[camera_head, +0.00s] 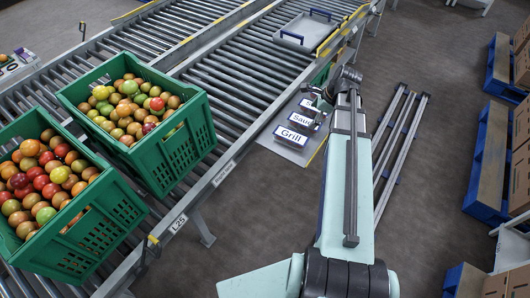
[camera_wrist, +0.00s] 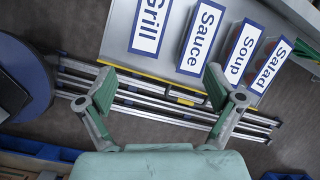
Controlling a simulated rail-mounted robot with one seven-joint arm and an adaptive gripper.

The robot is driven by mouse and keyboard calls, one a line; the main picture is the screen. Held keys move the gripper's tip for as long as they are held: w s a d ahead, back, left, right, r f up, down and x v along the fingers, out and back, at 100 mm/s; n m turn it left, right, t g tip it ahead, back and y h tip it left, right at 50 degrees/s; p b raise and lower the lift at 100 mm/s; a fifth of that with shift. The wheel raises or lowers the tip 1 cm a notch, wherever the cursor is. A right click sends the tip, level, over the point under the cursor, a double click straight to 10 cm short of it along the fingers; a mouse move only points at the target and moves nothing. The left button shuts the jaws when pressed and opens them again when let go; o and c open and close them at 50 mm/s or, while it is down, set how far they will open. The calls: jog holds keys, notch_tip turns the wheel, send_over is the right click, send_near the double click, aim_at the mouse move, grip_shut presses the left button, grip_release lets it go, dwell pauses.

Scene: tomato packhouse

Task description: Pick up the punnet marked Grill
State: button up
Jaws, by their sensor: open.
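The punnet marked Grill (camera_head: 291,138) stands at the near end of a row on a grey side shelf (camera_head: 292,153) beside the conveyor. In the wrist view, the Grill punnet (camera_wrist: 150,24) is at the top left, cut by the frame's edge, with its blue-bordered white label showing. The Sauce punnet (camera_wrist: 202,36) is just right of it, then Soup (camera_wrist: 240,52) and Salad (camera_wrist: 270,66). My gripper (camera_wrist: 160,86) is open and empty, its fingers below the row in the picture, apart from the punnets. In the head view, my gripper (camera_head: 322,99) is beside the row's far part, partly hiding it.
Two green crates (camera_head: 178,152) of mixed tomatoes stand on the roller conveyor (camera_head: 240,82) at left. A grey tray (camera_head: 290,39) lies farther up it. Metal rails (camera_head: 400,135) run on the floor at right. Blue pallets with boxes (camera_head: 487,165) line the right edge.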

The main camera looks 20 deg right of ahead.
aim_at(292, 136)
jog(key=w+a+f+m, duration=0.1)
jog(key=a+f, duration=0.1)
jog(key=f, duration=0.3)
jog(key=w+a+f+m, duration=0.1)
jog(key=w+a+f, duration=0.1)
jog(key=f, duration=0.4)
jog(key=w+a+f+m, duration=0.1)
jog(key=a+f, duration=0.1)
jog(key=f, duration=0.3)
jog(key=shift+w+f+m, duration=0.2)
jog(key=shift+w+m, duration=0.15)
jog(key=shift+m, duration=0.05)
jog(key=c, duration=1.3)
